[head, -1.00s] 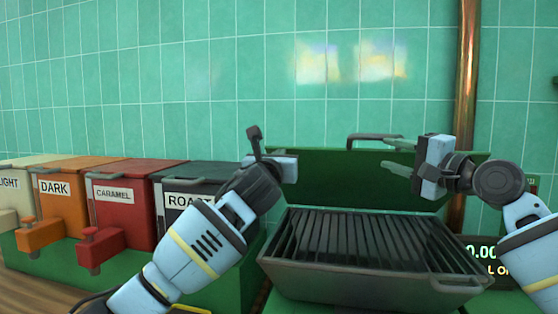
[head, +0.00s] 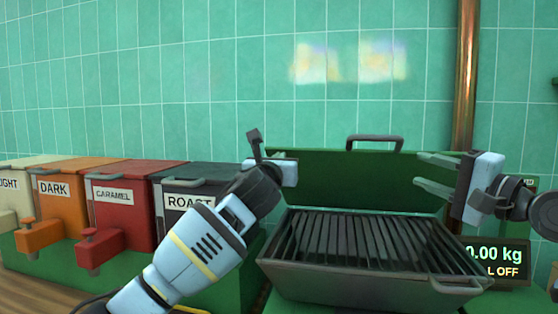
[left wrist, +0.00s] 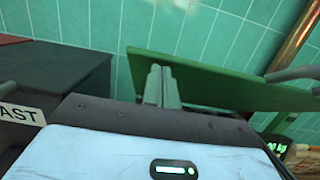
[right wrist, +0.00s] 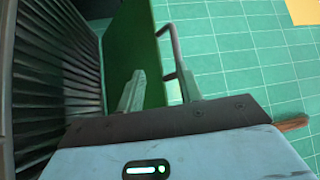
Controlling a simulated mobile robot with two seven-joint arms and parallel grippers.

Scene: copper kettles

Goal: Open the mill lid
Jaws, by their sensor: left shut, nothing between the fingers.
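The mill is a grey ribbed hopper (head: 365,285) at the centre right of the head view. Its green lid (head: 330,170) stands raised upright behind the hopper, with a dark handle (head: 375,139) on its top edge. The lid also shows in the left wrist view (left wrist: 220,85). My right gripper (head: 420,169) is open and empty, to the right of the handle. The handle (right wrist: 171,45) appears beyond the finger gap in the right wrist view. My left gripper is shut and empty in the left wrist view (left wrist: 161,85), left of the lid; its fingers are hard to see in the head view.
Labelled bins stand at the left: dark (head: 65,190), caramel (head: 125,210) and roast (head: 185,185), with a light one at the edge. A copper pipe (head: 466,80) runs up the tiled wall. A display (head: 500,255) reading 0.00 kg stands right of the mill.

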